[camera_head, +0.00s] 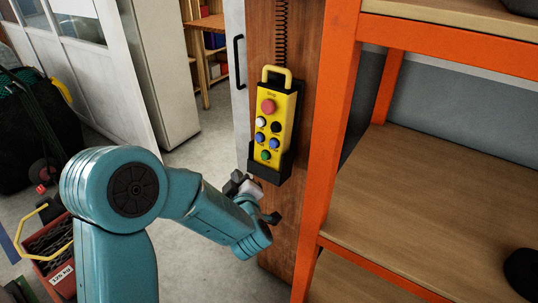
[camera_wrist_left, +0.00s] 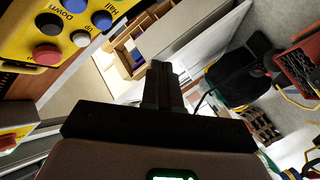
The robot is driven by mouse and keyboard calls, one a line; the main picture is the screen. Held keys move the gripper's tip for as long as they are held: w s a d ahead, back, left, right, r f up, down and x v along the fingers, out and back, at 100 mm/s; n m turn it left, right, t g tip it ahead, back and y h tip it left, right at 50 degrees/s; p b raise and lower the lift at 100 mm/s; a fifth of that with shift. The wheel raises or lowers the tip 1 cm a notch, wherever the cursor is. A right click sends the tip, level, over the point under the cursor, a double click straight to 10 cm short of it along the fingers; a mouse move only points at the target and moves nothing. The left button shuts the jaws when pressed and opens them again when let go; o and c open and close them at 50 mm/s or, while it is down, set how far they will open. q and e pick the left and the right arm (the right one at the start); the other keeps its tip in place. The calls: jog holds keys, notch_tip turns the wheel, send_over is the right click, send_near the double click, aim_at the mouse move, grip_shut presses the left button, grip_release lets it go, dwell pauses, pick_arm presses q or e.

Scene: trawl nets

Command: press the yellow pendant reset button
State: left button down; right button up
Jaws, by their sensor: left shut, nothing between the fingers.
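The yellow pendant (camera_head: 284,97) hangs in a dark holder on a wooden post, below a coiled cord. It carries a large red button (camera_head: 268,106), a white, a black, two blue and a green button (camera_head: 265,155). Which one is labelled reset is too small to read. My left gripper (camera_head: 240,184) is just below and left of the pendant's lower end, apart from its buttons. In the left wrist view the shut, empty fingers (camera_wrist_left: 161,86) point away from the pendant (camera_wrist_left: 20,38), whose buttons show at upper left. My right gripper is out of view.
An orange shelf frame (camera_head: 333,120) with wooden boards stands close to the right of the post. A grey cabinet (camera_head: 160,70) stands behind to the left. A red crate (camera_head: 60,250) is on the floor at lower left. Open floor lies between.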

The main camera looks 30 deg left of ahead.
aim_at(265, 156)
pick_arm(q)
jog(key=shift+s+r, duration=0.15)
dwell(0.3)
jog(key=shift+w+d+f+p, duration=0.15)
jog(key=shift+w+f, duration=0.05)
jog(key=shift+w, duration=1.25)
jog(key=shift+w+d+f+p, duration=0.1)
jog(key=shift+w+f, duration=0.1)
jog(key=shift+w, duration=1.3)
jog(key=shift+w+d+f+p, duration=0.15)
jog(key=shift+w+f, duration=0.05)
jog(key=shift+w, duration=1.25)
jog(key=shift+w, duration=0.15)
